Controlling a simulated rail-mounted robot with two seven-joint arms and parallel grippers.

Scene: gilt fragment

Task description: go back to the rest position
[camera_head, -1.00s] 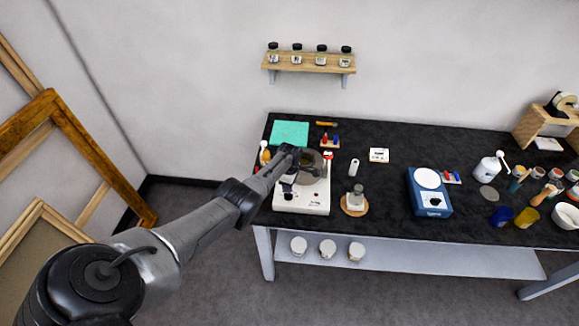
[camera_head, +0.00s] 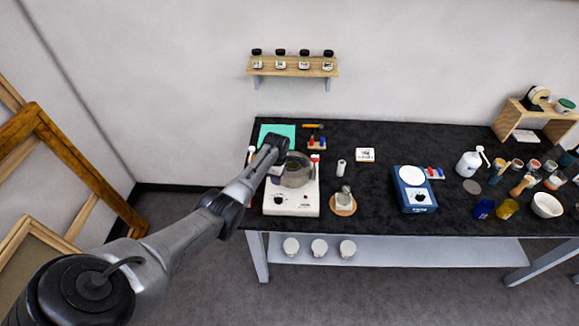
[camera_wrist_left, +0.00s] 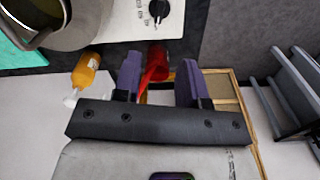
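My left gripper (camera_head: 278,143) is above the back left of the workbench, close to the white hotplate (camera_head: 291,198) with its grey pot (camera_head: 297,170). In the left wrist view the two purple-grey fingers of this gripper (camera_wrist_left: 158,82) stand apart. A red object (camera_wrist_left: 156,64) shows between them, apparently beyond the fingers and not gripped. The hotplate's knob side (camera_wrist_left: 160,10) and part of the pot (camera_wrist_left: 80,30) lie at the top of that view. My right gripper is not in view.
A teal sheet (camera_head: 275,132) lies behind the hotplate. A glass bottle on a cork mat (camera_head: 343,211) and a blue scale (camera_head: 414,193) stand to the right. Easels (camera_head: 60,170) lean at the left.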

